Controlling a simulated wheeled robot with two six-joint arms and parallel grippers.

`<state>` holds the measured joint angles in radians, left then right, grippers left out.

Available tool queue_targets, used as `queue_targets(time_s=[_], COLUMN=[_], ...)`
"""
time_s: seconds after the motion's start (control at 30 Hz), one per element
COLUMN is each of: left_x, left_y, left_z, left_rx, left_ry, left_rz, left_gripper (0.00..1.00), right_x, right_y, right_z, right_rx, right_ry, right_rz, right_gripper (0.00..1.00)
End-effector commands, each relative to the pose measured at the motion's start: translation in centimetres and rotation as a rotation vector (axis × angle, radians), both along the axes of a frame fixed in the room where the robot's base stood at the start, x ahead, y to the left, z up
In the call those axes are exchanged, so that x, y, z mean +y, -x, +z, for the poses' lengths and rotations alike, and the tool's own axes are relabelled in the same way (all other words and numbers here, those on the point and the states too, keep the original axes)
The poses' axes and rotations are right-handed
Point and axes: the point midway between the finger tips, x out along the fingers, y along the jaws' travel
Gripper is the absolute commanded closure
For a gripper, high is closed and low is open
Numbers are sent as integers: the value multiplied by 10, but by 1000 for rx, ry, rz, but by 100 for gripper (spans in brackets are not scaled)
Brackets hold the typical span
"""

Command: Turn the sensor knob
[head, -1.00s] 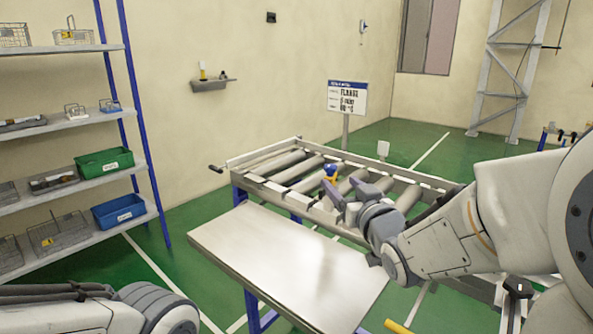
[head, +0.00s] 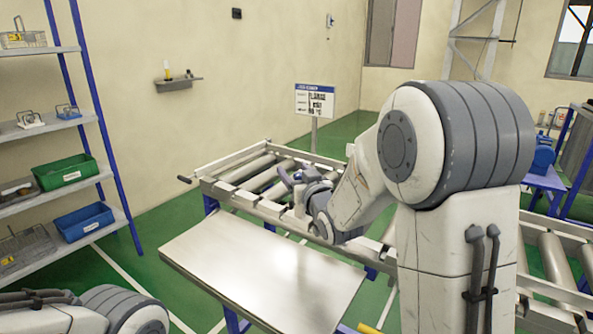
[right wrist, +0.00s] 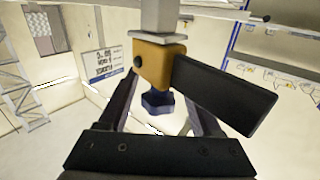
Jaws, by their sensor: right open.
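The sensor shows close up in the right wrist view as an orange block (right wrist: 152,62) under a grey post, with a black bar sticking out to the right. Its dark blue knob (right wrist: 157,103) hangs below the block. My right gripper (right wrist: 160,88) is open, with a dark finger on each side of the knob; I cannot tell whether either touches it. In the head view my right gripper (head: 291,186) is at the near side of the roller conveyor (head: 232,192), and the sensor is not clearly visible there. My left gripper is out of view; only part of my left arm shows.
A bare metal table (head: 262,262) stands before the conveyor. A sign (head: 314,101) stands behind it. A shelf with a green bin (head: 66,173) and a blue bin (head: 84,221) is at the left. A blue bench (head: 546,180) is at the right.

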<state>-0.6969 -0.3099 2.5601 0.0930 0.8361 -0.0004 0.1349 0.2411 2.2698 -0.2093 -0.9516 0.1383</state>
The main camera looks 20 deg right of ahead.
Motion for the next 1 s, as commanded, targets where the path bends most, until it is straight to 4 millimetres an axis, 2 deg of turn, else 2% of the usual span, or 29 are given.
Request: queue_targets(time_s=[0.2,0.23,0.3,0.37,0.4,0.43,0.47,0.77,1.0], left_x=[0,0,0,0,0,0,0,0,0], left_y=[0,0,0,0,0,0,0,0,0], left_z=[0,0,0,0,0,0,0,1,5], left_rx=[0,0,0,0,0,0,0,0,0], left_ry=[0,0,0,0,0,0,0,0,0], left_rz=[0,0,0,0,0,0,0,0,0], left_gripper=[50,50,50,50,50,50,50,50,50], right_x=[-1,-1,-1,-1,-1,-1,-10,-3,1], right_y=[0,0,0,0,0,0,0,0,0], right_z=[0,0,0,0,0,0,0,0,1], right_rx=[1,1,1,1,1,1,1,0,-2], right_ry=[0,0,0,0,0,0,1,1,3], right_rz=[-2,-2,-1,-1,-1,-1,-7,36,177], right_gripper=[34,42,69,92,100,100,100,100,100])
